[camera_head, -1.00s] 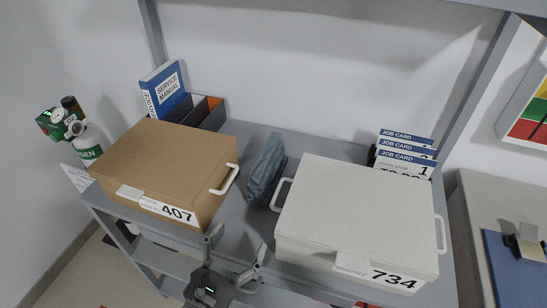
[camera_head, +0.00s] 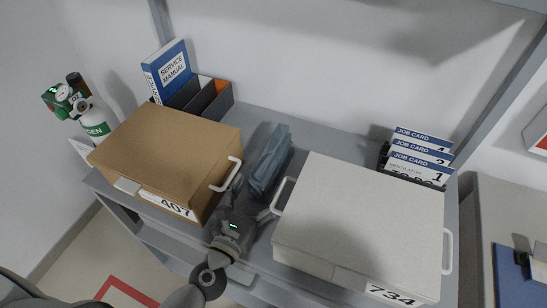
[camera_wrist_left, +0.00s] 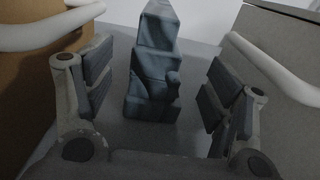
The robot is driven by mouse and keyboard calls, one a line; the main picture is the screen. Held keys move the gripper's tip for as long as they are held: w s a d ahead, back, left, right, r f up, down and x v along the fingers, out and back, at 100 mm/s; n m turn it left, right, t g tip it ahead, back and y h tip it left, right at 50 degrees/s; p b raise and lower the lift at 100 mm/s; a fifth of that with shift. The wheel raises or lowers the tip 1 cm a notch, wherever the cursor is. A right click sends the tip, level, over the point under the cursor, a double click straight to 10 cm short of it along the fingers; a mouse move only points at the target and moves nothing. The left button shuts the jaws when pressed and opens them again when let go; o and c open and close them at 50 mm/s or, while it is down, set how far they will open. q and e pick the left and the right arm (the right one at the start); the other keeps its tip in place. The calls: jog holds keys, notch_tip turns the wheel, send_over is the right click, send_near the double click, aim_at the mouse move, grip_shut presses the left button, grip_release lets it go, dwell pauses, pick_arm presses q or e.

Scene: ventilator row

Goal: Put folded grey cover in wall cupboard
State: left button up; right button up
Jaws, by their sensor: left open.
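The folded grey cover (camera_head: 270,160) stands on the grey shelf (camera_head: 325,143) between a brown box and a white box. It looks blue-grey, layered and narrow. My left gripper (camera_head: 251,202) is in front of it, between the two boxes, with its fingers pointing towards it. In the left wrist view the cover (camera_wrist_left: 154,65) is centred between the open, empty fingers (camera_wrist_left: 155,95), a little beyond them. A gap shows on both sides of it. My right gripper is not in view. No wall cupboard can be made out.
The brown box 407 (camera_head: 165,150) and the white box 734 (camera_head: 360,225) flank the gripper closely, their white handles (camera_head: 226,175) sticking into the gap. Behind are a service manual (camera_head: 167,70), a dark file holder (camera_head: 208,98) and job cards (camera_head: 418,155). A gas cylinder (camera_head: 95,123) stands left.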

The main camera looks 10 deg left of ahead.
aim_at(266, 173)
pick_arm(q)
jog(key=shift+w, duration=0.4)
jog(key=shift+w+d+r, duration=0.1)
jog(key=shift+w+d, duration=0.05)
jog(key=shift+w, duration=0.2)
jog(key=w, duration=0.2)
jog(key=w+p, duration=0.1)
jog(key=w, duration=0.1)
jog(key=shift+d, duration=0.4)
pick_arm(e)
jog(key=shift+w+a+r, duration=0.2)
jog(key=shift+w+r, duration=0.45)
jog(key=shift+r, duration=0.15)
pick_arm(q)
jog(key=shift+c, duration=0.4)
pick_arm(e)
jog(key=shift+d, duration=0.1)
pick_arm(q)
jog(key=c, duration=1.2)
jog(key=shift+c, duration=0.4)
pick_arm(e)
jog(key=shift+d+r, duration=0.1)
